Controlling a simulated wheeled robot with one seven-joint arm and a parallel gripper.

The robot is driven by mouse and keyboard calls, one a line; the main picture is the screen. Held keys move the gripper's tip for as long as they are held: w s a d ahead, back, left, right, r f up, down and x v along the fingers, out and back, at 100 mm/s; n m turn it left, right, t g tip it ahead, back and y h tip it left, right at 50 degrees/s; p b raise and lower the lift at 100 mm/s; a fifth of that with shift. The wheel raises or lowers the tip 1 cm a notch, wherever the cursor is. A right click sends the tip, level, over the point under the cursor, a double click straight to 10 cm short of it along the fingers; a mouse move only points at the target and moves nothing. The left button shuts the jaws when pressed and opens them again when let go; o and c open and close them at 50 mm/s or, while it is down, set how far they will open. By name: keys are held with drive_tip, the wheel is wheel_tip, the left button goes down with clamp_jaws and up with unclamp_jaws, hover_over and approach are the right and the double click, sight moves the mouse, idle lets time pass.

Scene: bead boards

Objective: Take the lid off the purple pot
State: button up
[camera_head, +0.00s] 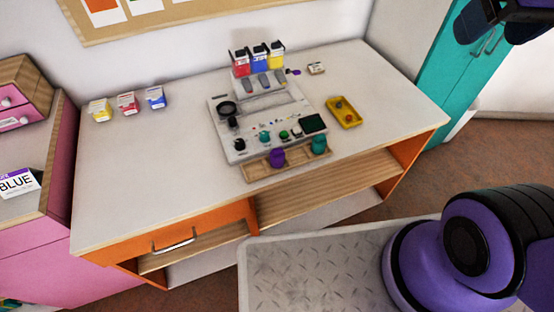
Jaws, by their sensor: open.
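The purple pot (277,158) is small and stands upright on a shallow wooden tray (257,172) at the front of the grey bead board. Its top is purple too; the seam between lid and pot is too small to make out. A teal pot (319,144) stands to its right on the same tray. My gripper (497,26) shows partly at the top right corner, dark, open, with nothing seen between its fingers. It is far from the purple pot and high above the floor.
The grey board (226,147) carries small parts and a dark green pad (312,123). Red, blue and yellow cartons (259,60) stand behind it. A yellow tray (344,112) lies to the right. More cartons (127,103) stand at left. The white table's front left is clear.

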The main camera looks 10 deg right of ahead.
drive_tip(key=shift+c, duration=0.8)
drive_tip(key=n+g, duration=0.3)
drive_tip(key=g, duration=0.2)
hover_over(277, 150)
wheel_tip(277, 150, down, 33)
wheel_tip(277, 150, down, 11)
drive_tip(key=shift+f, duration=0.1)
